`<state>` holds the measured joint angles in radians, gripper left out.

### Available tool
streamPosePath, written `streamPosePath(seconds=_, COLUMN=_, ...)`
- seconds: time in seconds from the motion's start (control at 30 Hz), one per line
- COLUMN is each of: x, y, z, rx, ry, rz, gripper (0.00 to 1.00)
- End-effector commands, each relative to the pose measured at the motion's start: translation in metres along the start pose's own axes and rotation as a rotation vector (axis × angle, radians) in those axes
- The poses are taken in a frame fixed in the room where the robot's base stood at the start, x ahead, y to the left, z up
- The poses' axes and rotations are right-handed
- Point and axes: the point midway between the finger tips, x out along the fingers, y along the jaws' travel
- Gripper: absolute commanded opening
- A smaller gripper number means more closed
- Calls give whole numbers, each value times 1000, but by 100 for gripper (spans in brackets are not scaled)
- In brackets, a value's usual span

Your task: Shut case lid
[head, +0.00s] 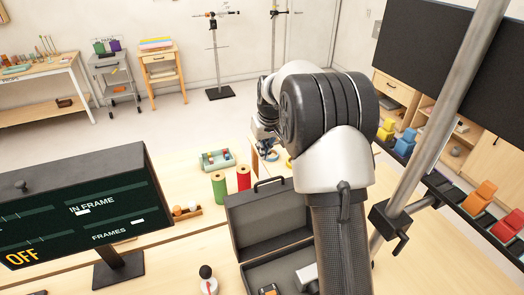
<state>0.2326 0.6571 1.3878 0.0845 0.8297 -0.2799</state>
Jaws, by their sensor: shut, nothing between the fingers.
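The dark grey case stands open on the light wooden table, in the lower middle of the head view. Its lid (258,221) stands raised at the far side, with a handle (269,182) on its top edge. The case's base (262,271) lies nearer, with a small orange-and-dark item (268,290) and a pale grey block in it. My arm hides the right part of lid and base. My gripper (265,144) shows small and partly hidden beyond the lid, shut and empty, apart from the case.
A monitor (85,205) stands at left, a red-and-white knobbed item (208,280) by the base. A metal pole (455,95) rises at right.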

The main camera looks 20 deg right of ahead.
Motion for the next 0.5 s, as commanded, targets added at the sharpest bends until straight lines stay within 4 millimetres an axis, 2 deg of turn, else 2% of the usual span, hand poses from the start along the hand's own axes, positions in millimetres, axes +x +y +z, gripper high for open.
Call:
streamPosePath(seconds=0.03, x=13, y=0, z=2, rx=0, ry=-5, rz=-1, gripper=0)
streamPosePath(seconds=0.33, x=78, y=-1, z=2, rx=-1, ry=-5, rz=-1, gripper=0)
streamPosePath(seconds=0.37, x=81, y=0, z=2, rx=0, ry=-3, rz=0, gripper=0)
streamPosePath(seconds=0.4, x=73, y=0, z=9, rx=0, ry=-1, rz=0, gripper=0)
streamPosePath(seconds=0.5, x=69, y=0, z=21, rx=0, ry=-1, rz=0, gripper=0)
